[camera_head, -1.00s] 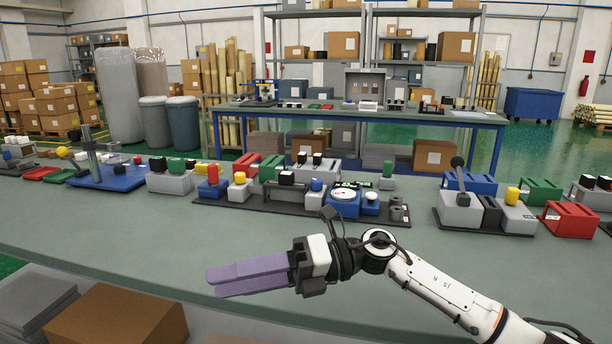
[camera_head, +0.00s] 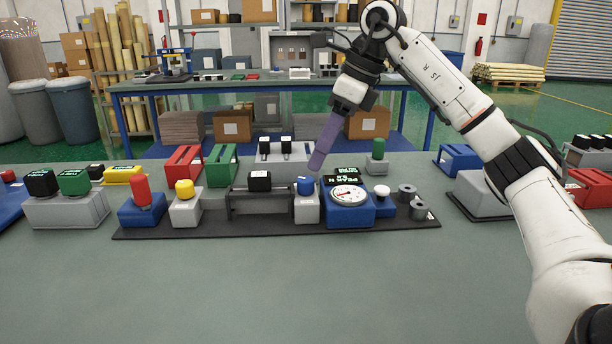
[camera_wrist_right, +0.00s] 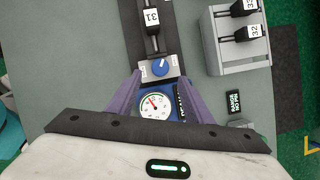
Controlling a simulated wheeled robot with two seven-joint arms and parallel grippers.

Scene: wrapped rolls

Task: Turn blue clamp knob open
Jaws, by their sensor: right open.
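The blue clamp knob (camera_head: 305,186) sits on top of a small grey block at the end of a clamp with a black handle block, on a dark base plate (camera_head: 220,226). In the right wrist view, the knob (camera_wrist_right: 160,67) has a white pointer line and lies just beyond and between the fingertips. My right gripper (camera_head: 318,162) has purple fingers pointing down, just above the knob and slightly right of it. In the right wrist view, the gripper (camera_wrist_right: 160,80) is open, with nothing between its fingers touching them. My left gripper is not in view.
A blue gauge box (camera_head: 348,206) with a round dial stands right beside the knob block. Grey cylinders (camera_head: 412,200) are farther right. A yellow-topped block (camera_head: 185,205) and a red-topped block (camera_head: 142,205) stand to the left. The table front (camera_head: 280,285) is clear.

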